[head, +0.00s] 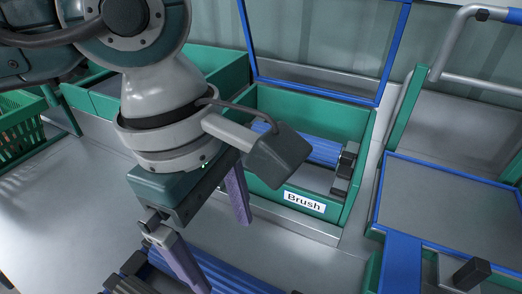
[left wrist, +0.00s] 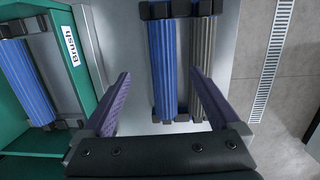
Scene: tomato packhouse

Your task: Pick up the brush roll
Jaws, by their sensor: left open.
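My left gripper (head: 222,254) is open, with its purple fingers pointing down above a blue ribbed roll (head: 228,279) at the bottom of the head view. In the left wrist view the gripper (left wrist: 159,75) frames that blue roll (left wrist: 163,70) and a grey ribbed roll (left wrist: 204,60) beside it. Both have dark end blocks and lie parallel. Nothing is held. Another blue roll (head: 325,150) lies in a green bin (head: 346,214) labelled "Brush"; my arm partly hides it. My right gripper does not show.
A blue-framed panel (head: 251,39) stands up behind the bin. To the right is a grey surface with blue edging (head: 440,172) and a metal rail (head: 452,38). A green crate (head: 18,130) stands far left. The metal surface left of my gripper is bare.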

